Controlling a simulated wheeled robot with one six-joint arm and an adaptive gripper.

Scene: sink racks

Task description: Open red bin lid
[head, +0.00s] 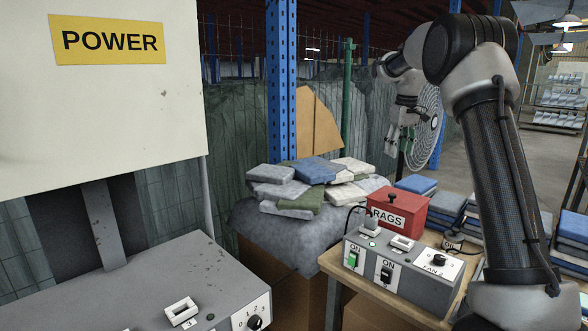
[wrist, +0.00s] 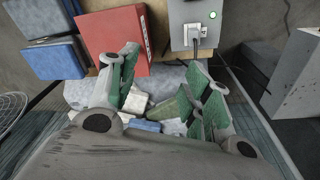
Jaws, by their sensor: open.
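The red bin (head: 398,221) carries a white RAGS label and stands at the back of the wooden table. The bin also shows in the wrist view (wrist: 112,36), at upper left. My gripper (head: 402,128) is raised above and behind the bin in the head view, apart from it. In the wrist view my gripper (wrist: 162,66) has its two green-padded fingers spread with nothing between them. The left finger overlaps the bin's edge in that picture.
A grey switch box (head: 400,268) stands in front of the bin, with a plug and cable. Folded cloths (head: 312,172) are heaped on a covered carton at left. Blue stacks (head: 448,207) lie at right. A round fan (head: 430,125) stands behind my gripper.

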